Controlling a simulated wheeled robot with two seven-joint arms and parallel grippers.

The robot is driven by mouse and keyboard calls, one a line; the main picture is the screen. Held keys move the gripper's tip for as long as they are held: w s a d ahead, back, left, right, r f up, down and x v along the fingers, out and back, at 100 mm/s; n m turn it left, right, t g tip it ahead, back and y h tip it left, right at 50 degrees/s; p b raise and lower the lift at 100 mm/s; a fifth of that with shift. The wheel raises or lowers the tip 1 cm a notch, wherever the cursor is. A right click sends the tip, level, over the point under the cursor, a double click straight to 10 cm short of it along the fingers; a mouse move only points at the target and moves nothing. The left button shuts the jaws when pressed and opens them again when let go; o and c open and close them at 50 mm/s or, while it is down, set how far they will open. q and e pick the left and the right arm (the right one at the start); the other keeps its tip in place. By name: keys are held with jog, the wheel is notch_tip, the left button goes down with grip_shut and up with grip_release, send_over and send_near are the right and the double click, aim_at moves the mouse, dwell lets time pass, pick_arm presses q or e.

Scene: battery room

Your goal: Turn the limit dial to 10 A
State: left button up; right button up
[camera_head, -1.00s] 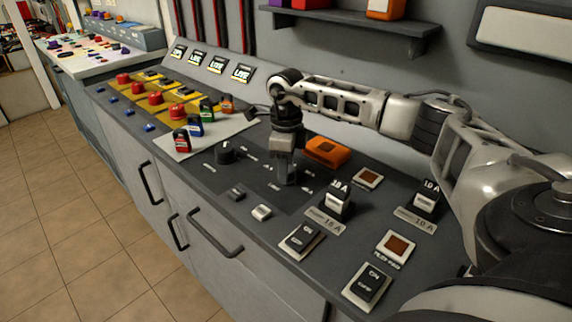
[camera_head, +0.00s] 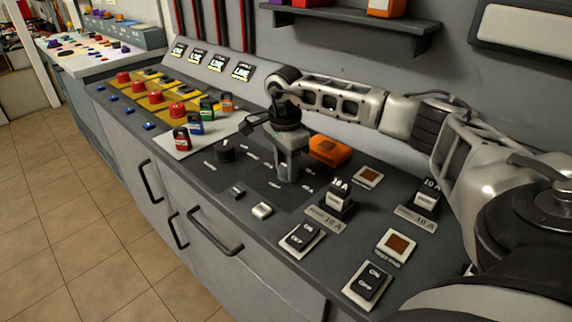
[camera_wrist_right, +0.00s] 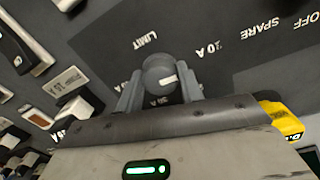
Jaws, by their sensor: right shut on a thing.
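The limit dial (camera_wrist_right: 160,76) is a round grey knob with a white pointer mark, seen in the right wrist view. The mark points toward the right of that picture. Upside-down print around it shows LIMIT above, an ampere label at upper right whose first digit is hard to read, and another below, partly covered. My right gripper (camera_wrist_right: 159,92) is shut on the dial, one finger on each side. In the head view my right gripper (camera_head: 287,178) stands upright on the dark panel and hides the dial. My left gripper is not in view.
A second dark knob (camera_head: 224,151) stands left of my gripper. An orange box (camera_head: 328,150) is close behind it on the right. Breaker switches (camera_head: 337,204) and rocker switches (camera_head: 301,236) lie to the right. Several coloured padlock-like pieces (camera_head: 196,124) stand at the left.

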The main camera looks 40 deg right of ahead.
aim_at(285, 166)
jog(key=shift+r+n, duration=0.1)
jog(key=shift+n, duration=0.3)
jog(key=o, duration=1)
notch_tip(285, 166, up, 16)
jog(key=shift+w, duration=0.25)
dwell(0.3)
